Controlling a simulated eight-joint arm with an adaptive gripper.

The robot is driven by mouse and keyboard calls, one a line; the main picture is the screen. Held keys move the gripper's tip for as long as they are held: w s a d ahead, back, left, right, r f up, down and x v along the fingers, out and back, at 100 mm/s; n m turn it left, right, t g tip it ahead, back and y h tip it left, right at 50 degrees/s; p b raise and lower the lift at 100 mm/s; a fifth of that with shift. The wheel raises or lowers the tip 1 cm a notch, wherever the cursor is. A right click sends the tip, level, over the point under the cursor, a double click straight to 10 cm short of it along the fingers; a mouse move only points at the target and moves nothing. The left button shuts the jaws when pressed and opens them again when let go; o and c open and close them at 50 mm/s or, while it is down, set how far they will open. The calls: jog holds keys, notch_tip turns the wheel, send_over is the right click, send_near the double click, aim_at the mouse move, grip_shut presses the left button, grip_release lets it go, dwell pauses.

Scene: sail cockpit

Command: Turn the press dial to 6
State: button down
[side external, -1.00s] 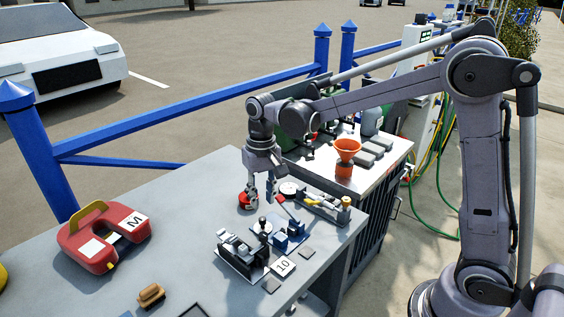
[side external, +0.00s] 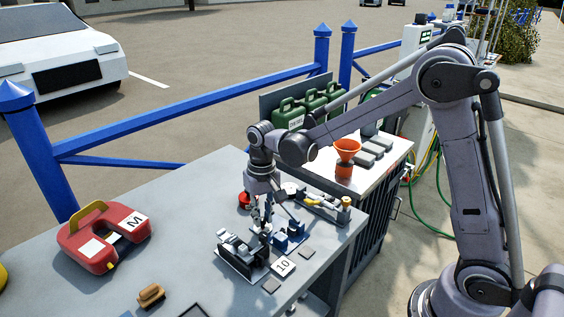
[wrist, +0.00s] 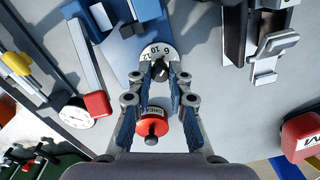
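The white dial (wrist: 156,50) shows the numbers 6, 10 and 12 in the wrist view, beside the blue press (wrist: 133,42). A small dark knob (wrist: 161,71) stands on the dial. My gripper (wrist: 161,68) is over the dial, with its two fingers apart on either side of the knob. I cannot tell whether either fingertip touches the knob. In the side view, my gripper (side external: 262,226) points down at the dial, close to the blue press (side external: 291,239), and mostly hides the dial.
A dark clamp-like device (side external: 241,256) stands close at the left. A round gauge (wrist: 76,110), a card marked 10 (side external: 282,267) and a red magnet-shaped case (side external: 103,236) are around.

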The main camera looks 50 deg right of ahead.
aim_at(264, 218)
jog(key=shift+n, duration=0.7)
jog(key=c, duration=1.5)
grip_release()
jog(key=r, duration=1.2)
jog(key=shift+d, duration=0.2)
